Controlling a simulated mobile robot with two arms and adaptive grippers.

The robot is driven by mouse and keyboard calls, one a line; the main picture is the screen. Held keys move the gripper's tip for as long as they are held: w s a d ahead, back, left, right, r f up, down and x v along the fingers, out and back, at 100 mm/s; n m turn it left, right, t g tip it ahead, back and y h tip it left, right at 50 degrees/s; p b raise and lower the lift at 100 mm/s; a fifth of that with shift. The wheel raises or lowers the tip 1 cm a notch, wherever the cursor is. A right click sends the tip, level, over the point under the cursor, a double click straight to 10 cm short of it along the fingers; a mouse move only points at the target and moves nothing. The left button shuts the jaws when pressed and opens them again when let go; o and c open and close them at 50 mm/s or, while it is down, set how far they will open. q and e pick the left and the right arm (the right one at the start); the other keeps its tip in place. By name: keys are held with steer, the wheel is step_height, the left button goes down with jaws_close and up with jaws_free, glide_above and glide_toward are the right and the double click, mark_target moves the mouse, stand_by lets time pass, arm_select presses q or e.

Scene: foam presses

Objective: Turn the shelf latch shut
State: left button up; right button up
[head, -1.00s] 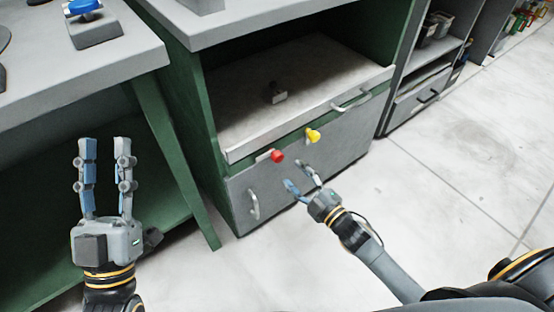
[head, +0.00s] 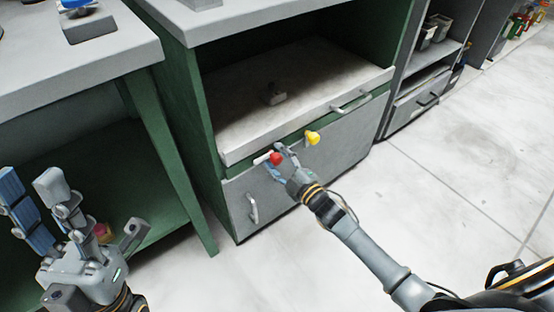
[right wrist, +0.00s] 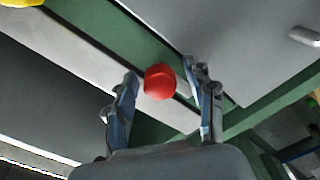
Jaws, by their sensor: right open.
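A red knob (head: 276,158) with a pale bar sits on the green strip between the pull-out shelf (head: 300,110) and the grey door below. A yellow knob (head: 312,138) is to its right. I cannot tell for sure which one is the shelf latch. My right gripper (head: 278,163) is open at the red knob. In the right wrist view the red knob (right wrist: 160,82) shows between the two spread fingers (right wrist: 163,75); contact is not clear. The yellow knob (right wrist: 20,3) is at the top left there. My left gripper (head: 30,178) is open and away from the cabinet.
The grey lower door (head: 300,190) has a handle (head: 252,208) at its left. The shelf front has its own handle (head: 351,103). A workbench (head: 90,45) with a blue-topped box (head: 88,25) stands at the left. The floor (head: 440,190) at the right is clear.

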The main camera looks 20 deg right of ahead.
steer(key=shift+c, duration=0.4)
jaws_close()
